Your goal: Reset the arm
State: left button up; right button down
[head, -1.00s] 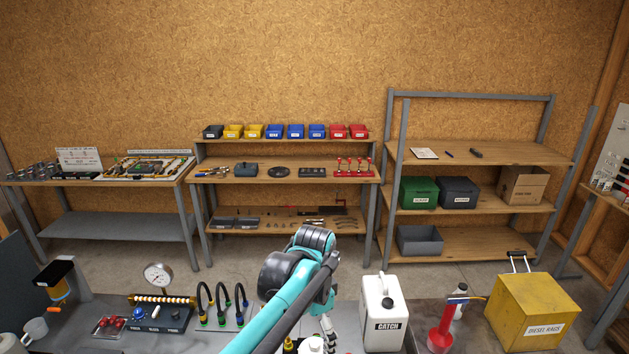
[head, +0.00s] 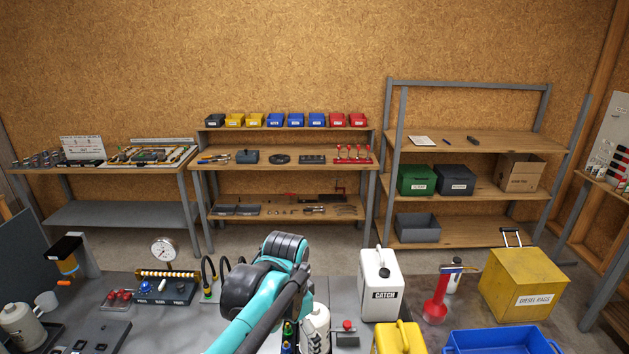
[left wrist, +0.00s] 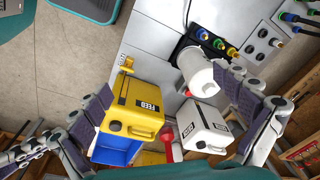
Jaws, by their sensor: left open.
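My left arm (head: 268,290) shows in the head view as teal and black links over the bench; its gripper cannot be made out there. In the left wrist view my left gripper (left wrist: 160,92) is open, with its two jointed fingers wide apart. Between and beyond them are a yellow FEED can (left wrist: 137,103), a white can (left wrist: 203,128) and a white canister (left wrist: 195,75). I see no object held. My right gripper is in neither view.
The bench carries a white CATCH can (head: 379,285), a red funnel (head: 436,302), a yellow DIESEL RAGS box (head: 520,285), a blue bin (head: 500,341) and a pressure gauge (head: 164,250). Shelves (head: 283,165) stand behind. Bare bench (head: 345,298) shows left of the CATCH can.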

pick_arm(q)
jog(key=s+a+f+n+t+b, duration=0.2)
jog(key=s+a+f+n+b, duration=0.1)
jog(key=f, duration=0.4)
jog(key=s+a+f+n+t+b, duration=0.2)
jog(key=s+a+f+n+b, duration=0.1)
jog(key=s+a+f+b, duration=0.2)
jog(key=s+a+f+n+t+b, duration=0.2)
jog(key=s+a+f+n+b, duration=0.2)
jog(key=f+b, duration=0.5)
jog(key=shift+s+a+f, duration=0.25)
jog(key=shift+s+a, duration=0.25)
jog(key=shift+a, duration=0.35)
